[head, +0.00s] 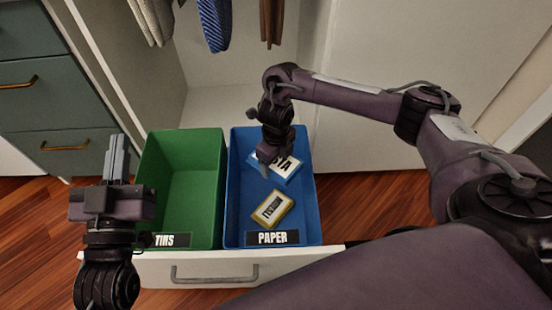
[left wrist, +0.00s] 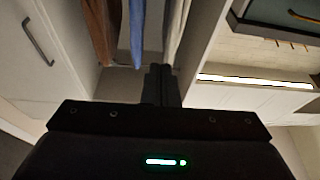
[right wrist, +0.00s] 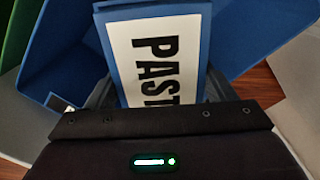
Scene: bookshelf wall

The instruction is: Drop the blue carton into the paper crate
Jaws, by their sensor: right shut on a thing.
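The blue carton (head: 287,168), with a white label and black lettering, is held by my right gripper (head: 268,165) over the far part of the blue paper crate (head: 307,205). In the right wrist view, the carton (right wrist: 165,55) sits between the fingers, its label reading "PAST" with the rest hidden. I cannot tell its exact height above the crate floor. The crate carries a "PAPER" sign at its front. My left gripper (head: 117,160) is empty and shut, left of the green crate; its fingers are together in the left wrist view (left wrist: 160,85).
A yellow-edged box (head: 271,208) lies in the near half of the paper crate. The green tins crate (head: 182,190) stands left of it and looks empty. Both sit in a white drawer (head: 210,270). Clothes (head: 213,22) hang behind; a grey-green cabinet (head: 62,95) stands left.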

